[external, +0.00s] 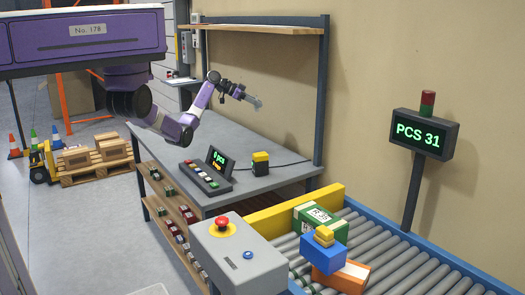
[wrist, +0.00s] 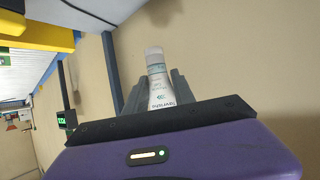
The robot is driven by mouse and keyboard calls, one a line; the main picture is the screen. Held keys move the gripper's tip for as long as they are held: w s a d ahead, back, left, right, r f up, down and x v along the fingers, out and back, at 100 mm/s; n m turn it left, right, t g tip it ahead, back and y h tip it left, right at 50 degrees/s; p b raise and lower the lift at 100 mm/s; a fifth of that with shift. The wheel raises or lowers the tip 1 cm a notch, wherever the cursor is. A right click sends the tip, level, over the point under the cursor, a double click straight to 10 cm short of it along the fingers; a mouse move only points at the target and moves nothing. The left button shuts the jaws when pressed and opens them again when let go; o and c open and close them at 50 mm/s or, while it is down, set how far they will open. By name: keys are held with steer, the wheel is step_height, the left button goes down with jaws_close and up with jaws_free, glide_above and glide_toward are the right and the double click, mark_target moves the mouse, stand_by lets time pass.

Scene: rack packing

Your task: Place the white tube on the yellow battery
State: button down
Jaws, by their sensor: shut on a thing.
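The white tube (wrist: 156,80) has printed lettering and sits between the grey fingers of my gripper in the wrist view. My gripper (external: 256,102) is shut on it and is raised above the back of the grey workbench (external: 225,139) in the external view. The tube is too small to make out clearly there. A black block with a yellow top (external: 260,163), apparently the yellow battery, stands on the bench near its right end. My gripper is above it, well apart from it. I cannot identify the battery in the wrist view.
A button panel (external: 205,180) with a small display (external: 217,161) sits left of the block. A shelf (external: 262,29) hangs over the bench, with a post (external: 321,90) at right. Boxes (external: 321,222) lie on the roller conveyor (external: 405,262). The bench's back left is clear.

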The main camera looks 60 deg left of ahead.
steer(key=s+d+r+m+g+h+p, duration=0.1)
steer(key=s+d+r+p, duration=0.2)
steer(key=d, duration=0.4)
steer(key=s+d+r+m+g+h+p, duration=0.1)
steer(key=s+d+r+m+p, duration=0.1)
steer(key=d+p, duration=0.3)
steer(key=s+d+r+m+g+h+p, duration=0.1)
steer(key=s+d+r+p, duration=0.15)
steer(key=d, duration=0.55)
steer(key=m+h+p, duration=0.1)
steer(key=p, duration=0.1)
glide_above(260, 154)
steer(key=shift+g, duration=0.4)
steer(key=f, duration=1.8)
steer(key=shift+w+a+f, duration=0.1)
steer(key=shift+w+f, duration=0.1)
steer(key=shift+f, duration=0.1)
steer(key=shift+f, duration=0.15)
steer(key=c, duration=1.1)
jaws_free()
steer(key=shift+o, duration=0.2)
